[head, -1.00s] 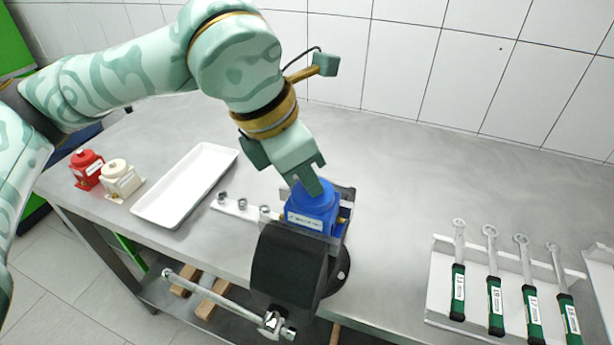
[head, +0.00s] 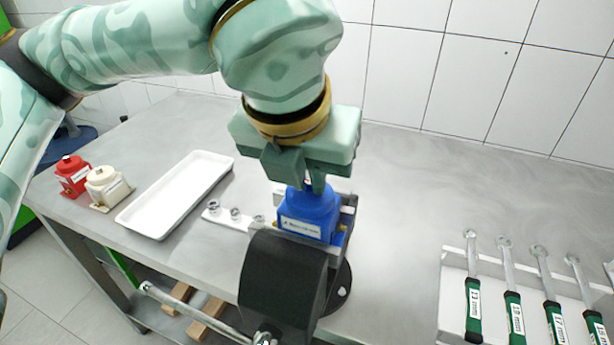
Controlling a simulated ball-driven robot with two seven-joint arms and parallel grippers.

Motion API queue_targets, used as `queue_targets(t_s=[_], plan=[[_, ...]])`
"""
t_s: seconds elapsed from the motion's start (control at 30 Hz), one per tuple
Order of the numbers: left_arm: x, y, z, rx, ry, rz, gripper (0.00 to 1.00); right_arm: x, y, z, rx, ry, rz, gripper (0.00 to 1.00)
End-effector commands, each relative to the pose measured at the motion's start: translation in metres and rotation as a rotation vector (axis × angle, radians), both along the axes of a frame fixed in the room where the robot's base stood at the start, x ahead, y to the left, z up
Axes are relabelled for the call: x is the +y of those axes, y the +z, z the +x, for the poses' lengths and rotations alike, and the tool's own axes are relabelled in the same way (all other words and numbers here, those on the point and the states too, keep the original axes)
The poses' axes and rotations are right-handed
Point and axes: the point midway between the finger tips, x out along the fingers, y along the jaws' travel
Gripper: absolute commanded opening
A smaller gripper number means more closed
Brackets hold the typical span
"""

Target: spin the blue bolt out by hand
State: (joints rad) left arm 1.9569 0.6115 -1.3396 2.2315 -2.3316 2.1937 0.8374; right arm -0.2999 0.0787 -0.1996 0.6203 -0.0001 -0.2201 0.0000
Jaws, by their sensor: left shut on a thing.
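The blue pump (head: 309,213) is held upright in the dark vise (head: 285,283) near the table's front edge and has a white label on its front. My left gripper (head: 306,183) points down at the pump's top, its fingers shut on the bolt there. The bolt itself is mostly hidden by the fingers, so I cannot tell how far out it is. My right gripper is not in view.
A white tray (head: 128,217) lies left of the vise, with a small strip of nuts (head: 236,215) between them. Red (head: 72,176) and cream (head: 105,187) pumps stand at the far left. Several green-handled wrenches (head: 473,310) lie on a rack at right. The table between is clear.

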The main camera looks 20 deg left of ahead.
Motion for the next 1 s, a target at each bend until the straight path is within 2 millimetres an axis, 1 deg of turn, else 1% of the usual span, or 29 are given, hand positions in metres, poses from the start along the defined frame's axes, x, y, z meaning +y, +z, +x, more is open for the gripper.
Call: queue_targets(t_s=[0.3,0.73,0.77,0.8,0.83,1.0], plan=[[-0.0009,-0.0001,0.0001,0.0,0.081,0.0,0.0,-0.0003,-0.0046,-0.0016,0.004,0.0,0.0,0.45],[-0.0008,0.0001,0.0,0.001,0.089,0.0,0.0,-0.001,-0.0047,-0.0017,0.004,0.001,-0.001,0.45],[-0.0008,0.0001,0.0,0.001,0.089,0.0,0.18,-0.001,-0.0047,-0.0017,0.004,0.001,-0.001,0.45],[-0.0008,0.0001,-0.0001,0.001,0.089,0.0,0.29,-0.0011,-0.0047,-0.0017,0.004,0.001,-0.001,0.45],[-0.0008,0.0001,0.0,0.001,0.089,0.0,0.35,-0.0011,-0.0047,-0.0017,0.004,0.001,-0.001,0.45],[-0.0008,0.0,-0.0001,0.001,0.089,0.0,0.35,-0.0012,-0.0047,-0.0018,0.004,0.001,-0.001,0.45]])
